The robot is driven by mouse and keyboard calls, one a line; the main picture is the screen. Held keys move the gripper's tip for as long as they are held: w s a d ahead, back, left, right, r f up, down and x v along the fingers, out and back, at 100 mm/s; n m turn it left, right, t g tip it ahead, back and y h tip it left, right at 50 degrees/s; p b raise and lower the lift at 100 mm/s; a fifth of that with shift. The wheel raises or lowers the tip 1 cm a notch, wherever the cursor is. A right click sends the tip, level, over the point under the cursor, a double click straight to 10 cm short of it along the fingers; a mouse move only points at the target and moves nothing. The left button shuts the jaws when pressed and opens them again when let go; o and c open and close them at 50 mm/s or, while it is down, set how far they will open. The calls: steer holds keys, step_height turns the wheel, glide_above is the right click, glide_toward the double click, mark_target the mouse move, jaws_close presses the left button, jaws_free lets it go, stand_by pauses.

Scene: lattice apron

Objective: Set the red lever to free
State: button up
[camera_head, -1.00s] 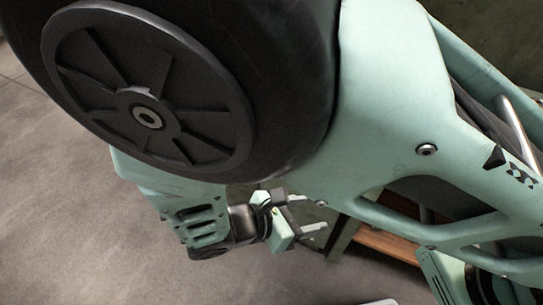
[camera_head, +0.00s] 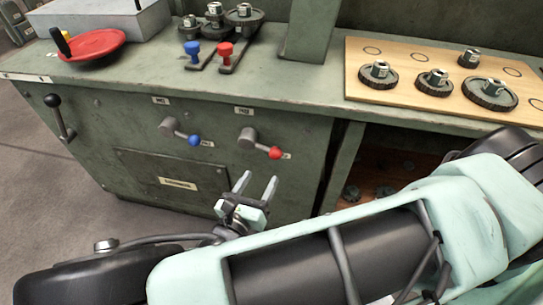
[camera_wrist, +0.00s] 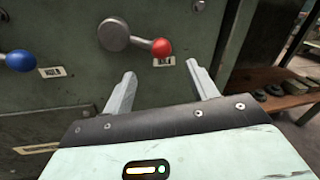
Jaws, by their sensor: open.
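The red lever on the green cabinet front has a grey round hub and an arm ending in a red knob (camera_head: 275,153). The arm points right and slightly down from the hub. A small label beside the knob and a plate above the hub are too small to read surely. In the wrist view the red knob (camera_wrist: 161,47) is ahead of my fingers, with a label just below it. My gripper (camera_head: 257,182) is open and empty, below the knob and apart from it. Its two fingers (camera_wrist: 161,72) point toward the panel.
A similar lever with a blue knob (camera_head: 194,140) is to the left. A black-knobbed lever (camera_head: 61,118) is farther left. The bench top holds a red handwheel (camera_head: 88,46), upright blue and red knobs, and a wooden board (camera_head: 410,88) with gears. An open shelf is at right.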

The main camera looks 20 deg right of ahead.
mark_target(272, 158)
steer(key=x, duration=0.9)
jaws_close()
